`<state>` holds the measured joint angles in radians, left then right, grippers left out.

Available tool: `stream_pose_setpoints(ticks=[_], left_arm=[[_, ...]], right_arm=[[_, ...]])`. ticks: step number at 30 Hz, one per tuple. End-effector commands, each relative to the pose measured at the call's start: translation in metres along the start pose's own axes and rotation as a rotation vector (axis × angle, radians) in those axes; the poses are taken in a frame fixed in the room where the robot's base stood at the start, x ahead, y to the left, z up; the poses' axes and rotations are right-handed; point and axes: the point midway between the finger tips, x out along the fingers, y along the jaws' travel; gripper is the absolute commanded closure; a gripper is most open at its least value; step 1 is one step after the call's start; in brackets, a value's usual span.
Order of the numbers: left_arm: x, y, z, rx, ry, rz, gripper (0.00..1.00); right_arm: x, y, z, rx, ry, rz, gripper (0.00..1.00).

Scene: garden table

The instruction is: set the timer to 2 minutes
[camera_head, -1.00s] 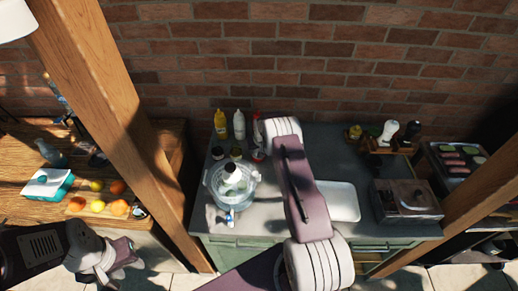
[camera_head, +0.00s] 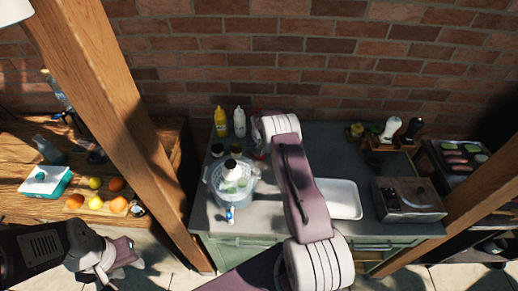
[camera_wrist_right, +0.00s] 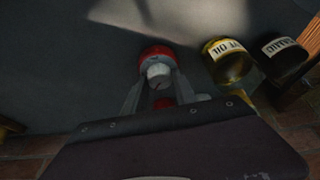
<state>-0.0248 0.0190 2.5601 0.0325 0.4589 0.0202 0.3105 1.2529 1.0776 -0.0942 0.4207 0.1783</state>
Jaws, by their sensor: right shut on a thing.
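In the right wrist view, a round red timer with a white knob (camera_wrist_right: 157,69) lies between the fingers of my right gripper (camera_wrist_right: 160,88). The fingers are shut on it, and the knob faces the camera. Its dial marks are too small and dark to read. In the head view a little of the red timer (camera_head: 259,156) shows beside my right arm, which hides the right gripper there. My left gripper (camera_head: 116,260) is low at the left, clear of the counter; its finger gap is unclear.
An oil jar (camera_wrist_right: 229,61) and a dark labelled jar (camera_wrist_right: 284,58) stand close beside the timer. Yellow (camera_head: 221,122) and white (camera_head: 239,122) bottles stand behind.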

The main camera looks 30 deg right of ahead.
Motion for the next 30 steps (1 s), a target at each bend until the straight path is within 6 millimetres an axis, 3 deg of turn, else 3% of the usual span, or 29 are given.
stream_pose_setpoints(ticks=[2,3,4,17,30], left_arm=[[0.000,0.000,0.000,0.000,0.000,0.000,0.64],[0.000,0.000,0.000,0.000,0.000,0.000,0.64],[0.000,0.000,0.000,0.000,0.000,0.000,0.64],[0.003,0.000,0.000,0.000,0.000,0.000,0.64],[0.026,-0.001,0.003,0.000,0.000,0.000,0.64]], right_arm=[[0.000,0.000,0.001,0.000,-0.003,0.000,1.00],[0.000,0.000,0.001,0.000,-0.003,0.000,0.56],[0.000,0.000,0.001,0.000,-0.003,0.000,0.48],[-0.007,0.000,0.000,0.000,0.000,0.000,0.46],[-0.081,0.000,0.001,0.000,0.000,0.000,0.46]])
